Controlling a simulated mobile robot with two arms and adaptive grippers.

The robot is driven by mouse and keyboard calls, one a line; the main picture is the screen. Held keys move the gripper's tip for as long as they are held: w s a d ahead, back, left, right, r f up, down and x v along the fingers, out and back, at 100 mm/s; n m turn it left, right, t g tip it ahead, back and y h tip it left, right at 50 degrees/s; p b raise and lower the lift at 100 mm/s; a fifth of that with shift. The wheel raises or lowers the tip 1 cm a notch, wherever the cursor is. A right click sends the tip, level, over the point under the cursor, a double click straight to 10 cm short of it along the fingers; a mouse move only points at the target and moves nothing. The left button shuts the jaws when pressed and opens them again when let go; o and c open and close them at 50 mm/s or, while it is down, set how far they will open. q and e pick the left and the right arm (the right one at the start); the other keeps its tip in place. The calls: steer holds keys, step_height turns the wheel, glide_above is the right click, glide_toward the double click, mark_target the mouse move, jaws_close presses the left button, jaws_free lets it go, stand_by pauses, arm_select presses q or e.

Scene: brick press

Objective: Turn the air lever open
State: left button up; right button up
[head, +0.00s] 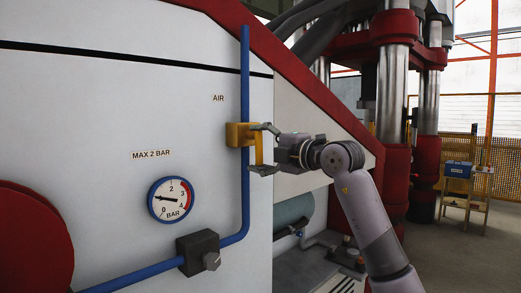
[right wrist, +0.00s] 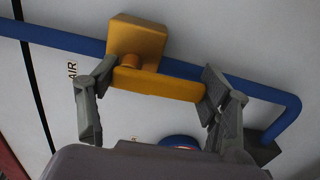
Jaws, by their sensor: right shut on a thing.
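The yellow air lever (head: 259,152) hangs down from a yellow valve block (head: 238,134) on the vertical blue pipe (head: 245,75), below the AIR label (head: 218,98). The lever lies roughly parallel to the pipe. My right gripper (head: 264,150) reaches in from the right and is shut on the lever, one finger near its top and one near its bottom. In the right wrist view the lever (right wrist: 165,84) spans between the two fingers (right wrist: 155,86), with the valve block (right wrist: 137,38) behind. My left gripper is not in view.
A pressure gauge (head: 170,199) marked MAX 2 BAR has its needle pointing left, near 1. A black regulator with a knob (head: 198,252) sits on the lower pipe. A red disc (head: 30,240) is at far left.

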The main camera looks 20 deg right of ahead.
steer(key=shift+f+m, duration=0.1)
steer(key=shift+m, duration=0.3)
steer(key=o, duration=1.7)
steer(key=shift+s, duration=0.15)
steer(key=v, duration=1.2)
